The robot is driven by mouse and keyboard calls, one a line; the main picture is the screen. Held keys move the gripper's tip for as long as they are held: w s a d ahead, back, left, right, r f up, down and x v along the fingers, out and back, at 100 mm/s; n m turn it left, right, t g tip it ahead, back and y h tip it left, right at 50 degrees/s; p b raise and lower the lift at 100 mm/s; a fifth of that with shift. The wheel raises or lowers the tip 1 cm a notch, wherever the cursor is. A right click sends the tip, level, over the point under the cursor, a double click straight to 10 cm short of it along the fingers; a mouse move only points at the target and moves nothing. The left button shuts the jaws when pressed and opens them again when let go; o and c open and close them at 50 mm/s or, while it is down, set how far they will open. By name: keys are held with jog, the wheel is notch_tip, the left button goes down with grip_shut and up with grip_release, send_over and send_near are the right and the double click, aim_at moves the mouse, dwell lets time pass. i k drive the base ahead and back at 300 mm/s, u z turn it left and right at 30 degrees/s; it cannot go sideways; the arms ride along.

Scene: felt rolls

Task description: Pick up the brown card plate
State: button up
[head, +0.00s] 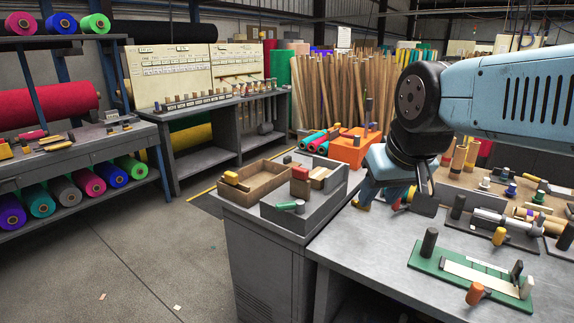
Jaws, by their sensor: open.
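My gripper (425,188) hangs from the black wrist at the end of my pale blue arm, over the back left part of the grey workbench (375,240). Its jaws are open, and I see nothing held between them. I cannot single out the brown card plate with certainty. A flat brown surface (470,181) lies on the bench behind and to the right of my gripper, partly covered by tools and rolls. My arm and wrist hide part of the bench's far side.
A green board (428,262) with a pale strip, a dark post and an orange-handled tool lies at the front right. Open trays, one brown (262,186), stand on the grey cabinet at left. An orange box (348,152) is behind. The bench's front left is clear.

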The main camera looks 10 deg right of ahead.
aim_at(287, 160)
jog(key=u, duration=1.15)
jog(key=i, duration=4.85)
jog(key=u, duration=0.05)
